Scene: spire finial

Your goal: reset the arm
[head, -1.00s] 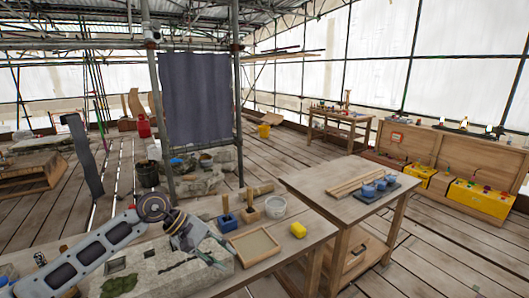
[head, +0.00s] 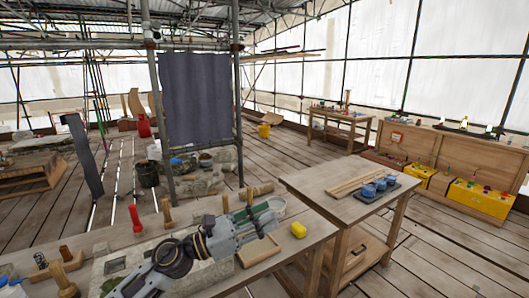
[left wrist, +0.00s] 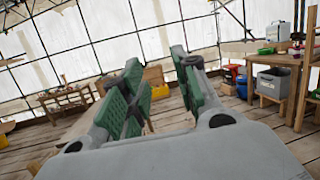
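My left arm comes up from the bottom of the head view and covers part of the pale stone block (head: 115,263) on the bench. My right gripper is in neither view.
Red-handled and wooden-handled tools (head: 136,220) stand along the bench's back. A scaffold pole (head: 238,120) rises behind the bench.

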